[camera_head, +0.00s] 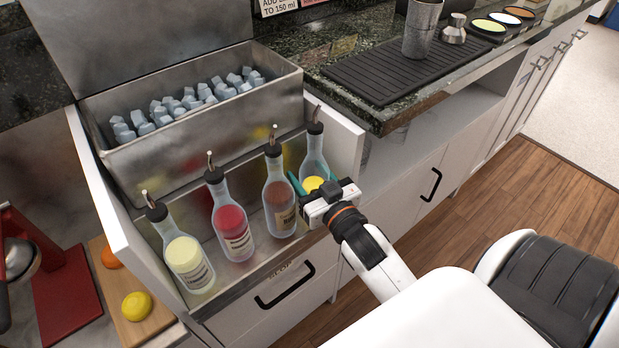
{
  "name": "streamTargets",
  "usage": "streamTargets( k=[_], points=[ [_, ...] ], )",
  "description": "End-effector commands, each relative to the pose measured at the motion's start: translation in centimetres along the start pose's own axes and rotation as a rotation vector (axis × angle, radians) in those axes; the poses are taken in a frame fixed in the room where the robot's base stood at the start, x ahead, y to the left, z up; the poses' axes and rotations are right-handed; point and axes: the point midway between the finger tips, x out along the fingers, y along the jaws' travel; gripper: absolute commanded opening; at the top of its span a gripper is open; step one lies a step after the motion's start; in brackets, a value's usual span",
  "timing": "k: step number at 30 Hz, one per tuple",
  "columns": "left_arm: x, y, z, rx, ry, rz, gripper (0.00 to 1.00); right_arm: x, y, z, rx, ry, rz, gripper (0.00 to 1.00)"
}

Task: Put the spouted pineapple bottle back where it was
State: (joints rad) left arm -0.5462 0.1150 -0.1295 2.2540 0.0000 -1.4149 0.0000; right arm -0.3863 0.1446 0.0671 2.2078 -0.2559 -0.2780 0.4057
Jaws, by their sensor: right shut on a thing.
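The spouted bottle with yellow liquid at the right end of the row (314,150) stands upright in the metal speed rail, beside a bottle with brown liquid (278,196). My right gripper (316,184) is shut on this bottle, its teal fingers around the lower body. The gripper hides the bottle's label and base, so I cannot read its name or see whether the base touches the rail floor. Another bottle with pale yellow liquid (184,258) stands at the left end, next to a red one (232,226). My left gripper is not in view.
An ice bin (200,130) with ice cubes lies behind the rail (262,262). White side panels close off both rail ends. A black drip mat (385,75) with a metal shaker (420,28) is on the counter. A lemon (136,306) lies on a board at left.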

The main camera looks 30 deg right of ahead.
Motion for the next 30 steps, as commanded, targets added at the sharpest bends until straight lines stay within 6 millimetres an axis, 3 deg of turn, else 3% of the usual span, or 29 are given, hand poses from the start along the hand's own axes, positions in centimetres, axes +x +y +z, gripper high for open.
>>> streamTargets(
  k=[11,12,13,23,30],
  points=[
    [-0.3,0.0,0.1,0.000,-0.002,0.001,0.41,0.0,0.0,-0.2,0.000,-0.004,0.000,0.15],
    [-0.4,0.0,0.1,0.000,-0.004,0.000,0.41,0.0,0.0,-0.3,0.000,-0.001,0.000,0.59],
    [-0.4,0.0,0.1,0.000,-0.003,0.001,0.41,0.0,0.0,-0.3,0.000,-0.001,0.000,0.63],
    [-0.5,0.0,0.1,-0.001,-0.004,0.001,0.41,0.0,0.0,0.1,-0.001,-0.002,0.000,0.63],
    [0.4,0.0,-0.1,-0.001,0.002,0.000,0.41,-3.8,-0.1,-0.1,0.002,0.005,-0.002,0.63]
  ],
)
